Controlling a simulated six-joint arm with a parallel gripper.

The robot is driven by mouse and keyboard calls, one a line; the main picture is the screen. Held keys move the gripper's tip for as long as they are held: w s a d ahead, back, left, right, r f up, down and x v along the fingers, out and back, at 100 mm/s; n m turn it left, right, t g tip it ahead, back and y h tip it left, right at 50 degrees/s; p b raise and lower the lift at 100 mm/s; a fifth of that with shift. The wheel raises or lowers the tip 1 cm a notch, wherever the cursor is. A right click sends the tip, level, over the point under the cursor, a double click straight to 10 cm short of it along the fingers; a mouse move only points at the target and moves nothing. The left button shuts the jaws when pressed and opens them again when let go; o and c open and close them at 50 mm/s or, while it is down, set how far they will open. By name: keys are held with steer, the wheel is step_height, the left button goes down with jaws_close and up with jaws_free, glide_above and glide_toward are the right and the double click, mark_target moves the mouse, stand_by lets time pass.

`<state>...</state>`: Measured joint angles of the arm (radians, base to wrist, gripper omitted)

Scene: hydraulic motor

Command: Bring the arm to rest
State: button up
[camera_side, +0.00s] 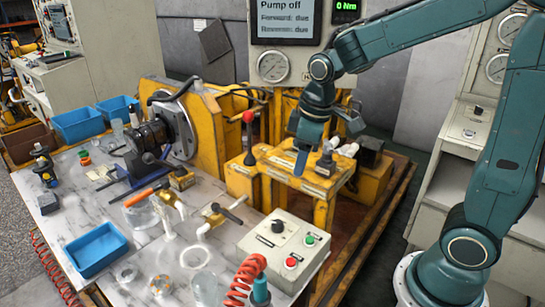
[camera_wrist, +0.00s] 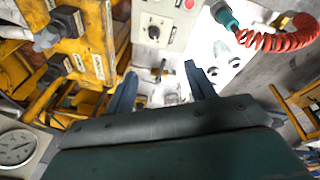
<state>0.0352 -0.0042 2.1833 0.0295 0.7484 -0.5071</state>
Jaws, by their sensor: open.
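My gripper (camera_side: 301,163) hangs from the teal arm in the side view, fingers pointing down over the yellow valve stand (camera_side: 290,172). In the wrist view my gripper (camera_wrist: 160,70) shows two blue fingers spread apart with nothing between them. From the side view I cannot tell whether the fingertips touch the stand. The hydraulic motor (camera_side: 150,137), dark with a round flange, sits at the left against the yellow bracket. The screen (camera_side: 285,20) reads "Pump off", "Forward: due", "Reverse: due", and the green readout (camera_side: 346,8) shows 0 Nm.
A red-knobbed lever (camera_side: 249,135) stands close to the left of my gripper. A control box (camera_side: 283,250) and a coiled red hose (camera_side: 245,280) are at the front. Blue trays (camera_side: 95,250), valves and loose parts cover the marble bench. A gauge (camera_side: 273,67) is behind.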

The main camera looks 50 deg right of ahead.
steer(key=s+a+r+m+t, duration=0.1)
steer(key=s+r+m, duration=0.1)
steer(key=s, duration=0.6)
steer(key=s+r+m+t, duration=0.2)
steer(key=s+r+m, duration=0.1)
steer(key=s, duration=0.5)
steer(key=shift+s+a+r, duration=0.25)
steer(key=shift+a+r, duration=0.15)
steer(key=shift+r, duration=0.5)
